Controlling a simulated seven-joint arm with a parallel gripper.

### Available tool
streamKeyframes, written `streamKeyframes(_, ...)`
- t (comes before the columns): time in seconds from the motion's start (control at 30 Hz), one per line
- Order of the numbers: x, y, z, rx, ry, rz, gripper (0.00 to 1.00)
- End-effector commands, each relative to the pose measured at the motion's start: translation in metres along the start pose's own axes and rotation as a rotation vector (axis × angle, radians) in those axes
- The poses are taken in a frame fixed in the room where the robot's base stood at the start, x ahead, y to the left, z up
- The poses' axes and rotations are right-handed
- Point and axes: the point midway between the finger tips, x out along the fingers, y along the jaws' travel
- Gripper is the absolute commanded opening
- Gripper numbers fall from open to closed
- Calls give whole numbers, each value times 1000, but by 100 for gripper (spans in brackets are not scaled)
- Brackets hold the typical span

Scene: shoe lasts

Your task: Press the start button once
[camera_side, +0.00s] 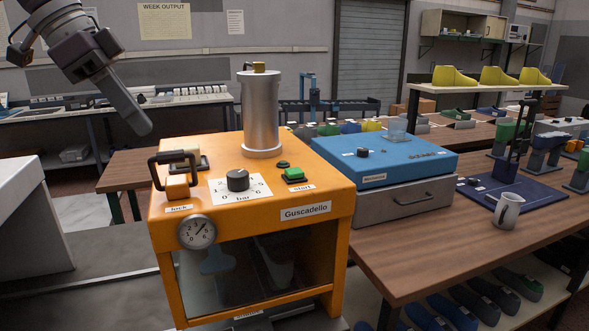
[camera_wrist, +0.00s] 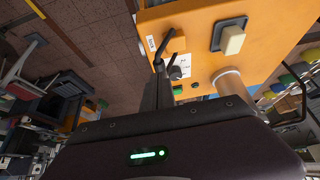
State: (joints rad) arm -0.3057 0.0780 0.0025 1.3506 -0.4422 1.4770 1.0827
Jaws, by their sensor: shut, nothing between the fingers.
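The green start button (camera_side: 294,174) sits on top of the orange machine (camera_side: 325,245), near its right front edge, with a "start" label beside it. In the side view my gripper (camera_side: 142,126) is shut and empty, angled down above and left of the machine, well apart from the button.
A lock handle (camera_side: 170,170), a black pressure knob (camera_side: 237,180) and a tall metal cylinder (camera_side: 261,115) stand on the machine top. A round gauge (camera_side: 197,232) is on its front. A blue-topped box (camera_side: 390,150) stands to the right.

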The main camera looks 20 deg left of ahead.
Motion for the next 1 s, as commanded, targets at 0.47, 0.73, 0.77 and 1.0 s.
streamKeyframes(0.47,0,0,0,0,0,0,0)
streamKeyframes(0.73,11,-15,-16,5,14,-28,0)
streamKeyframes(0.77,16,-22,-23,7,18,-42,0)
streamKeyframes(1.0,78,-59,-115,88,54,-238,0)
